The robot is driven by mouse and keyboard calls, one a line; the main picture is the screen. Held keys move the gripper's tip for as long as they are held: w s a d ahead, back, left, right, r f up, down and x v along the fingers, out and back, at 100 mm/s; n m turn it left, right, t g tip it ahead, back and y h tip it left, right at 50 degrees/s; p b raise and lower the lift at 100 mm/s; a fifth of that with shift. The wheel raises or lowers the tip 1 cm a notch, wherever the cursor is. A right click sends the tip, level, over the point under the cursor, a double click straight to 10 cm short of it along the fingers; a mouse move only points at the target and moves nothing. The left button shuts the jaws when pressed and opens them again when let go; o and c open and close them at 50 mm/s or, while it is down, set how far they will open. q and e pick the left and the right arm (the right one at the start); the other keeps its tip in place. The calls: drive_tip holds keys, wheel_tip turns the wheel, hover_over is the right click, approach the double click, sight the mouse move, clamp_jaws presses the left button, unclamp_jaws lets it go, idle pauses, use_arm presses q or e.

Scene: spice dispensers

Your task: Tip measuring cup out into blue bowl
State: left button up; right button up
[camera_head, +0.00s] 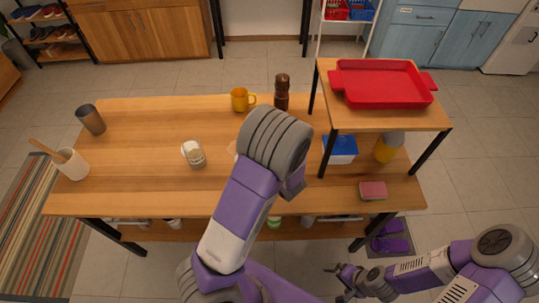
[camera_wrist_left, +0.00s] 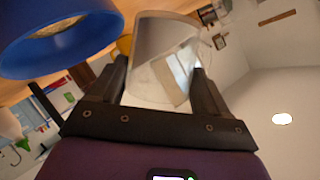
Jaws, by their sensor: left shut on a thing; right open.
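The measuring cup (camera_wrist_left: 150,38), clear and pale, is between the fingers of my left gripper (camera_wrist_left: 162,75), which is shut on it. The wrist view is strongly rolled, with the ceiling low on the right, so the cup is tilted; its contents are unclear. The blue bowl (camera_wrist_left: 80,62) is at the upper left of that view, beside and apart from the cup. Something yellowish-brown shows inside the bowl. In the head view my left arm hides the left gripper, cup and bowl. My right gripper (camera_head: 338,282) is open and empty, low and in front of the table.
On the wooden table (camera_head: 130,185) are a glass jar (camera_head: 193,153), a yellow mug (camera_head: 240,99), a brown mill (camera_head: 282,92), a grey tumbler (camera_head: 91,120) and a white crock (camera_head: 72,165). A raised shelf at right bears a red tray (camera_head: 382,84), above a blue-lidded box (camera_head: 341,148).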

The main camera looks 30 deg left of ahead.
use_arm(q)
drive_tip(key=shift+w+d+r+m+g, duration=0.2)
drive_tip(key=shift+w+r+m+g, duration=0.1)
drive_tip(key=shift+m, duration=0.1)
idle(0.5)
drive_tip(key=shift+w+f+m+g+y+b, duration=0.1)
drive_tip(key=shift+f+m+g+y+b, duration=0.25)
drive_tip(key=shift+f+m+y, duration=0.2)
idle(0.6)
drive_tip(key=shift+w+d+r+m+g+y, duration=0.15)
drive_tip(key=shift+r+m+g+y, duration=0.15)
drive_tip(key=shift+m, duration=0.35)
idle(0.7)
drive_tip(key=shift+w+d+r+m+y+b, duration=0.15)
drive_tip(key=shift+m+y+b, duration=0.2)
drive_tip(key=shift+m+b, duration=0.25)
idle(1.0)
drive_tip(key=shift+w+d+g+p, duration=0.1)
drive_tip(key=shift+w+g+p, duration=0.05)
drive_tip(key=shift+g+p, duration=0.15)
drive_tip(key=shift+w+d+r+m+y+p, duration=0.15)
drive_tip(key=shift+w+d+m+y+p, duration=0.35)
drive_tip(key=shift+p, duration=0.7)
drive_tip(key=shift+w, duration=0.2)
drive_tip(key=shift+c, duration=0.7)
